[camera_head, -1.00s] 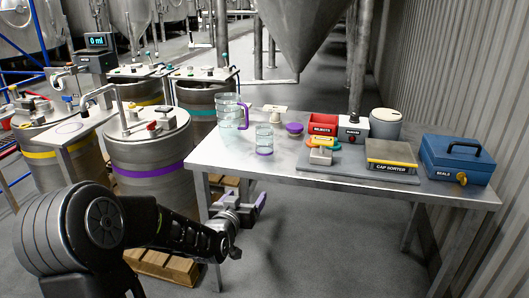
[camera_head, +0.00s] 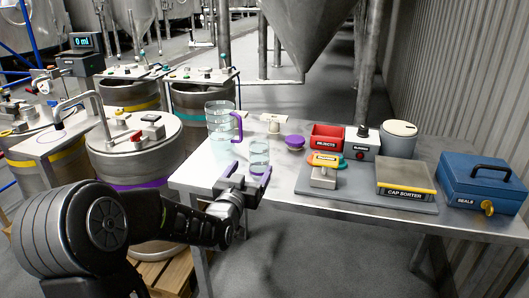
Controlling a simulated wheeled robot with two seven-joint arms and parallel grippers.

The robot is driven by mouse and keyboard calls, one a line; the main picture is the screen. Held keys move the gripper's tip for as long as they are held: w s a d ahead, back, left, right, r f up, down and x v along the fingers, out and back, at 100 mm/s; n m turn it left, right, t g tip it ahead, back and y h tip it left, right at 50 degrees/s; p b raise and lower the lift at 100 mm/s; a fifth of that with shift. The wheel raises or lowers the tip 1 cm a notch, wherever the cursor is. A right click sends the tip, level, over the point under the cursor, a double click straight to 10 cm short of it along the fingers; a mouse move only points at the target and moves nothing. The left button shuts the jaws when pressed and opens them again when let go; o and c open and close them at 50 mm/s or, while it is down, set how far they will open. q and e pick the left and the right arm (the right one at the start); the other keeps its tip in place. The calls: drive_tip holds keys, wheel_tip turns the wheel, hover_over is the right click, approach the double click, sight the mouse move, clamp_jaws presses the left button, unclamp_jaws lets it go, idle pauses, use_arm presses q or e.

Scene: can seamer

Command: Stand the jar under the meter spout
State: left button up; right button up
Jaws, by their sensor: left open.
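The jar (camera_head: 259,152), a small clear one, stands upright near the left end of the steel table (camera_head: 300,216). My left gripper (camera_head: 250,173) is open, at the table's front left edge just in front of the jar. Its purple-tipped fingers point toward the jar, and the jar's lower part is partly hidden by them. I cannot tell whether they touch it. The meter, with a display (camera_head: 82,42) reading 0 ml, is at the upper left. A bent spout pipe (camera_head: 76,99) rises over a plate with a marked ring (camera_head: 50,137). My right gripper is not in view.
A clear pitcher (camera_head: 220,128) with a purple handle stands left of the jar. A purple lid (camera_head: 295,142), red rejects bin (camera_head: 326,138), cap sorter (camera_head: 405,178) and blue seals box (camera_head: 484,182) stand to the right. A keg (camera_head: 135,160) stands left of the table.

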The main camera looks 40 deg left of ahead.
sight(256, 160)
use_arm(q)
drive_tip(key=shift+w+a, duration=0.15)
drive_tip(key=shift+w, duration=0.25)
drive_tip(key=shift+s+r, duration=0.1)
drive_tip(key=shift+s, duration=0.05)
drive_tip(key=shift+x, duration=1.3)
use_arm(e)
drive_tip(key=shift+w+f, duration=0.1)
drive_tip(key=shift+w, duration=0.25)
use_arm(q)
drive_tip(key=x, duration=0.5)
drive_tip(key=shift+b, duration=0.4)
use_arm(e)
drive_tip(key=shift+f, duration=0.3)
use_arm(q)
drive_tip(key=shift+c, duration=0.3)
